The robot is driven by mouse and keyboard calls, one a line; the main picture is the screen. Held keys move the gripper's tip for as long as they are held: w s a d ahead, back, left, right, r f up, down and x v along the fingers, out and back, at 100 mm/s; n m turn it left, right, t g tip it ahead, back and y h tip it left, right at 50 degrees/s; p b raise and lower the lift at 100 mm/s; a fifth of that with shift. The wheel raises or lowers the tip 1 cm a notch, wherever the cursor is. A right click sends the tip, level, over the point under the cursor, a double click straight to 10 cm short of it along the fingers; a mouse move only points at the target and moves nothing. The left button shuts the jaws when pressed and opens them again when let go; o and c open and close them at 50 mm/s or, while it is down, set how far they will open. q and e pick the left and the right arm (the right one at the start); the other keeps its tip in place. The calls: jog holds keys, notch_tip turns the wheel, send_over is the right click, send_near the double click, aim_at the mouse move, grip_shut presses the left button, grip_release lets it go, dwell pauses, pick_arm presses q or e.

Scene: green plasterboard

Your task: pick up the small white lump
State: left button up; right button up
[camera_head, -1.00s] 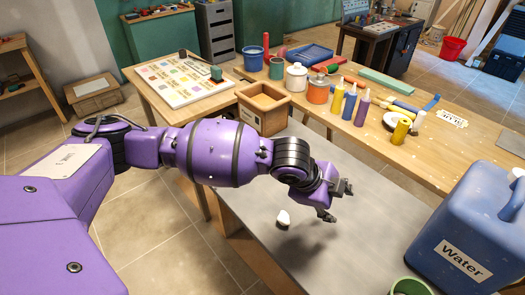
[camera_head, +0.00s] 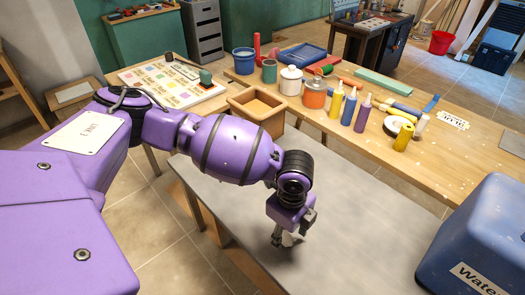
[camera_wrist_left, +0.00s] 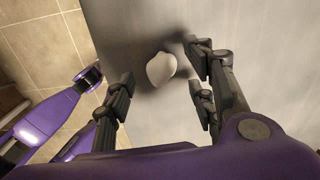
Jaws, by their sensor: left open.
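The small white lump (camera_wrist_left: 161,69) lies on the grey tabletop (camera_wrist_left: 140,20) in the left wrist view. It sits between the spread fingers of my left gripper (camera_wrist_left: 160,74), and a gap shows on either side of it. In the head view my left gripper (camera_head: 291,232) points down, low over the table. The lump (camera_head: 288,240) shows there only as a pale patch between the fingers, mostly hidden by them. My left gripper is open and holds nothing.
A blue water container (camera_head: 478,235) stands at the right. The grey surface around the lump is clear.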

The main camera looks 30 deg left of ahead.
aim_at(287, 238)
pick_arm(q)
jog(key=shift+d+f, duration=0.15)
jog(key=shift+f, duration=1.4)
jog(key=shift+c, duration=0.5)
jog(key=shift+w+r, duration=0.1)
grip_shut()
